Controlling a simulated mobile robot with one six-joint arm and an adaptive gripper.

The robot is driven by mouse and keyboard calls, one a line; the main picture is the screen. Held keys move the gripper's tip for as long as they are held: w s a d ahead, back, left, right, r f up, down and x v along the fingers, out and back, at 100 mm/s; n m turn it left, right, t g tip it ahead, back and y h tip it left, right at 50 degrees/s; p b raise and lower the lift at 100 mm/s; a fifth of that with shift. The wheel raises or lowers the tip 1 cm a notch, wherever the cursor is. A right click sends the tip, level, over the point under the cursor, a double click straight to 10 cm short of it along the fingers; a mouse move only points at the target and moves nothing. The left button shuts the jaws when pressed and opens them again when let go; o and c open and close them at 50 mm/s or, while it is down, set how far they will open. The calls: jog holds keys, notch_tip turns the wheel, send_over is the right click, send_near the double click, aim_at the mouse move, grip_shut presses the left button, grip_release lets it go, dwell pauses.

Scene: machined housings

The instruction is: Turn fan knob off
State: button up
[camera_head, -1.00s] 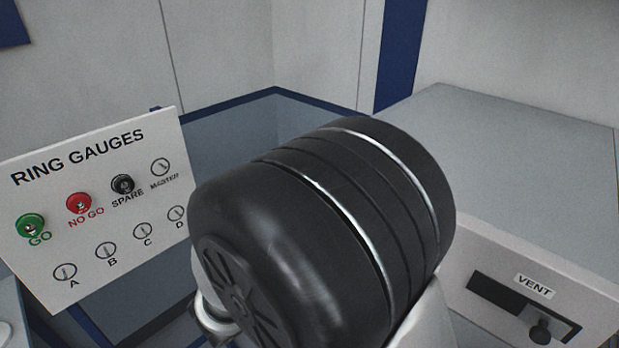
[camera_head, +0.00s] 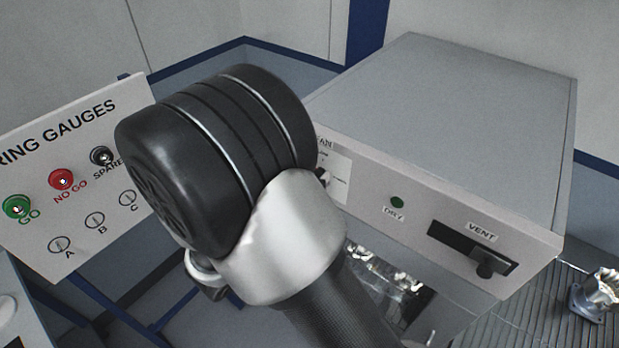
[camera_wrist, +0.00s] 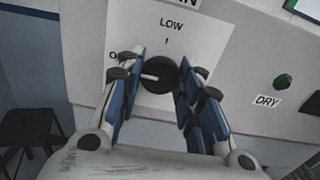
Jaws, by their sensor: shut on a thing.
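The fan knob (camera_wrist: 160,74) is a round black knob on a white dial plate (camera_wrist: 193,35) in the wrist view. Its white pointer mark lies on its left side, towards a label starting with "O" that my finger partly covers. "LOW" is printed above it. My gripper (camera_wrist: 157,82) has its blue-padded fingers either side of the knob and is shut on it. In the head view my arm hides most of the fan plate (camera_head: 338,180) and my fingers; only a small dark bit shows beside the arm.
The plate is on the front of a grey box (camera_head: 450,110). A green DRY button (camera_head: 397,202) and a black VENT slider (camera_head: 489,264) are to its right. A RING GAUGES board (camera_head: 90,190) stands at left. A metal housing (camera_head: 598,296) sits at far right on a ribbed surface.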

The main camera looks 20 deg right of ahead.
dwell(0.3)
jog(key=o, duration=1.1)
jog(key=v, duration=1.2)
jog(key=shift+d, duration=0.1)
